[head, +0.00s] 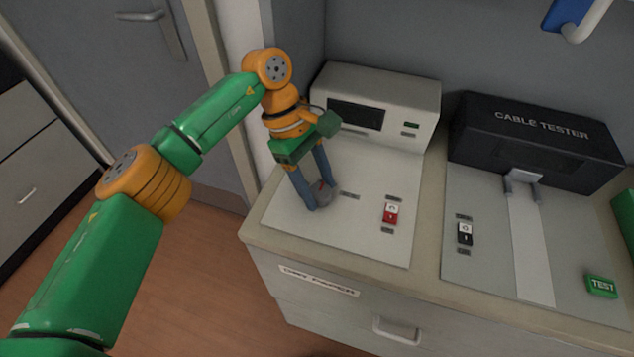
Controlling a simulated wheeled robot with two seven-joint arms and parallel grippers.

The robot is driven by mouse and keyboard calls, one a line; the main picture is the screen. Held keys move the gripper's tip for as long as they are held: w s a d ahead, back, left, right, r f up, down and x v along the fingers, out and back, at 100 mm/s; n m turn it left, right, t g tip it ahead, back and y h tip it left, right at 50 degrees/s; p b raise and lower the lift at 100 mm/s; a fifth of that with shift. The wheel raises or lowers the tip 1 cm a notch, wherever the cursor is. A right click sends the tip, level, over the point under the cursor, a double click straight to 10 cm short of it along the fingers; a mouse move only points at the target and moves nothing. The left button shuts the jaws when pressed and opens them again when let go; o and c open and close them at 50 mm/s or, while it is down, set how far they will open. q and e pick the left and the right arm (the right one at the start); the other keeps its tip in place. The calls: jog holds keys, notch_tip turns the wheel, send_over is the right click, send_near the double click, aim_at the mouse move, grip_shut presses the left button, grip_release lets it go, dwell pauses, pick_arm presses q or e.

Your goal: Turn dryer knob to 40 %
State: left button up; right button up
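The dryer is the light grey machine (400,95) with a dark window and a small green display, at the middle of the head view. Its flat front panel carries a round grey knob (326,196) with a red mark on its top. My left gripper (320,195) reaches down from above with its two blue fingers apart, one on each side of the knob. The fingers hide part of the knob and any scale around it. I cannot tell whether they touch it. The display is too small to read.
A red and white rocker switch (390,213) sits on the panel right of the knob. A black cable tester (540,140) with a black switch (464,233) and a green TEST button (601,286) stands further right. The counter (430,265) has drawers below. A door is behind my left arm.

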pick_arm(q)
jog(key=shift+o, duration=1.2)
jog(key=v, duration=0.7)
